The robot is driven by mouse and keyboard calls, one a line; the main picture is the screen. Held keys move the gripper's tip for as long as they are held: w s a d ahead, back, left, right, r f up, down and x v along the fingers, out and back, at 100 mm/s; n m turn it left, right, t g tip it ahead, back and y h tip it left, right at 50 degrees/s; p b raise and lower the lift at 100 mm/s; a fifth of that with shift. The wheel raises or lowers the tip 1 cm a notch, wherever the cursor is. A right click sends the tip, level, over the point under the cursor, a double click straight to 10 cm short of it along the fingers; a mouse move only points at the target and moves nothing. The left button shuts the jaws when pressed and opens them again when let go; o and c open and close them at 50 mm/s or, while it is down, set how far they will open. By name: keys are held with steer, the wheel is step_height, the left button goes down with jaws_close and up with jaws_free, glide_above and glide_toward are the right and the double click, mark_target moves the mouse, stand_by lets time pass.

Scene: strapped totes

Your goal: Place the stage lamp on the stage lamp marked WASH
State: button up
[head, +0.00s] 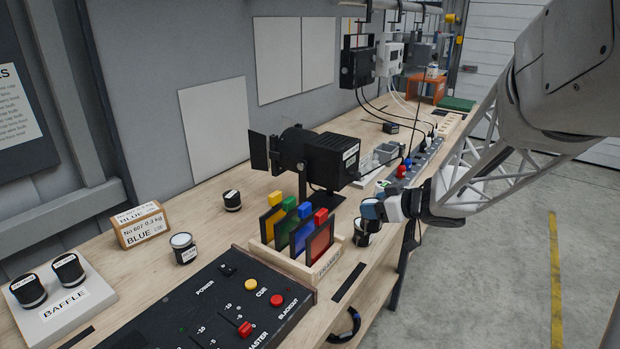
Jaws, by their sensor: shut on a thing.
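My gripper (372,209) is at the right front edge of the bench, just right of the frames rack. It is shut on a small black canister with a pale top (370,224), mostly hidden by the fingers. A similar canister (361,239) shows just below it; I cannot tell whether the two touch. A large black stage lamp (325,160) with barn doors stands mid-bench, its label too small to read. I cannot make out the word WASH on anything.
The frames rack (328,262) holds several coloured frames close to my gripper. A black control desk (235,305) fills the front. Loose canisters (183,247) and a BLUE box (140,226) stand left. A BAFFLE pad (62,300) bears two canisters. Cables hang behind.

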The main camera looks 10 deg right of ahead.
steer(key=w+d, duration=0.1)
steer(key=w, duration=0.7)
steer(key=shift+w+d+f, duration=0.15)
steer(key=shift+d+f, duration=0.05)
steer(key=shift+f, duration=0.15)
steer(key=shift+f, duration=0.1)
steer(key=shift+f, duration=1.65)
steer(key=shift+f, duration=0.15)
steer(key=o, duration=1.1)
